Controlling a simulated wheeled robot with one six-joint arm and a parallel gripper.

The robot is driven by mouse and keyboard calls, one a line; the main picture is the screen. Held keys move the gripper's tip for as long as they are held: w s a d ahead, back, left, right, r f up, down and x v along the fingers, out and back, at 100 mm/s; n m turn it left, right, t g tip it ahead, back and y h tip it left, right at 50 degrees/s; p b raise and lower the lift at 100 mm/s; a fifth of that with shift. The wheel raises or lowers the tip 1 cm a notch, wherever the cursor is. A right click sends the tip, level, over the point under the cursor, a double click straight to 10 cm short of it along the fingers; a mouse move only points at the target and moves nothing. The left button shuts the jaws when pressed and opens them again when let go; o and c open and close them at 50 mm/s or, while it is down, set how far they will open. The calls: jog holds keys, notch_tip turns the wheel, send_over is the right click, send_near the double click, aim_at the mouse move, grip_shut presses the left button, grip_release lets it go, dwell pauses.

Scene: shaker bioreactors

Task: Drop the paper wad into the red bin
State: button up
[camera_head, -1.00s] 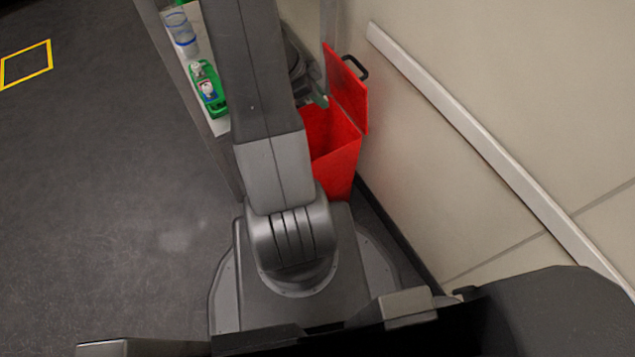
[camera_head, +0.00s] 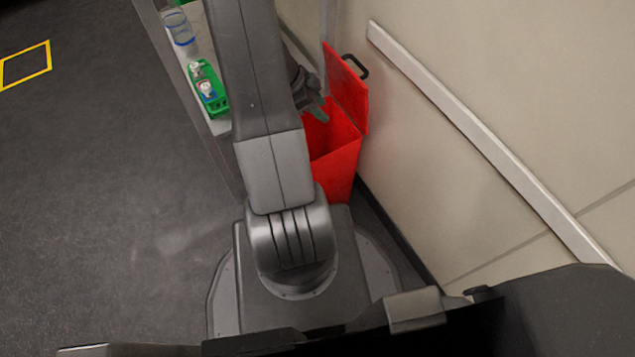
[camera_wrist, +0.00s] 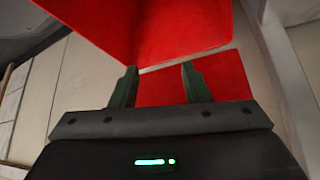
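The red bin (camera_head: 338,165) stands on the floor against the wall, its lid (camera_head: 346,90) raised. In the wrist view, red walls of the bin (camera_wrist: 160,25) fill the top, with another red panel below them. My gripper (camera_head: 319,114) is over the bin's opening in the head view, partly hidden by my arm. In the wrist view, its two dark green fingers (camera_wrist: 160,85) are apart, with only red surface showing between them. I see no paper wad in either view; the inside of the bin is mostly hidden.
A bench or shelf (camera_head: 219,124) left of the bin holds a green rack (camera_head: 211,92) with small items and a clear bottle with a blue band (camera_head: 180,28). A pale wall with a white rail (camera_head: 470,125) runs along the right. The floor at left is clear.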

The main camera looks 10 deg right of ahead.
jog(key=p+v, duration=0.4)
jog(key=v, duration=0.9)
jog(key=shift+a+r, duration=0.2)
jog(key=shift+r, duration=0.15)
jog(key=shift+d+f, duration=0.1)
jog(key=d+b+x, duration=0.1)
jog(key=b+x, duration=0.2)
jog(key=x, duration=0.8)
jog(key=shift+r, duration=0.3)
jog(key=shift+d+f, duration=0.1)
jog(key=shift+d, duration=0.05)
